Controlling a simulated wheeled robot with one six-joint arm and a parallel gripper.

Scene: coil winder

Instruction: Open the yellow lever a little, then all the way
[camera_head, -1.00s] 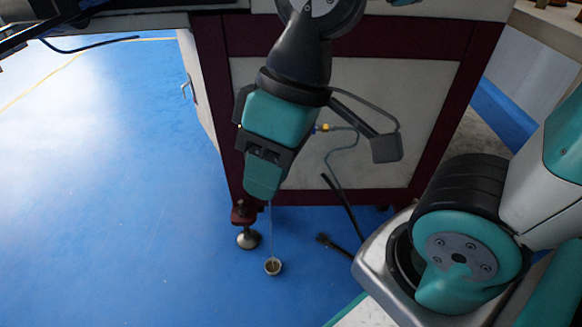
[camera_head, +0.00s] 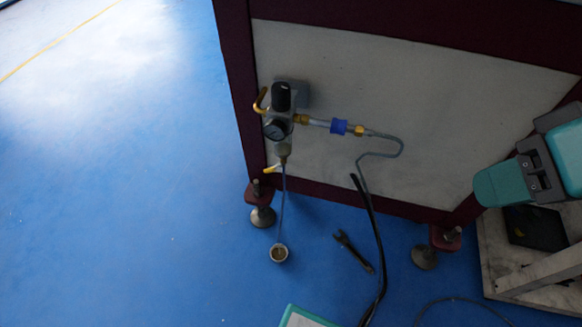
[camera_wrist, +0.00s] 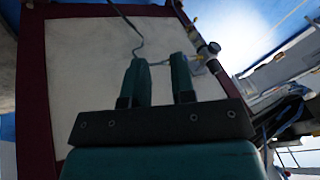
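The small yellow lever (camera_head: 271,169) sticks out to the left below the bowl of an air regulator (camera_head: 279,125) on the machine's side panel. A thin tube hangs down from there to a small cup (camera_head: 279,253) on the floor. My gripper (camera_head: 500,186) is at the right edge of the head view, well to the right of the lever and touching nothing there. In the wrist view its two teal fingers (camera_wrist: 158,62) stand apart with nothing held between them. The regulator (camera_wrist: 208,48) shows beyond the right finger; a tiny yellow spot above it may be the lever.
A blue coupling (camera_head: 339,126) and a grey hose (camera_head: 385,155) run right from the regulator. A curved yellow fitting (camera_head: 260,101) is at its left. A wrench (camera_head: 353,251) and a black cable (camera_head: 370,230) lie by the machine's feet. The blue floor at left is clear.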

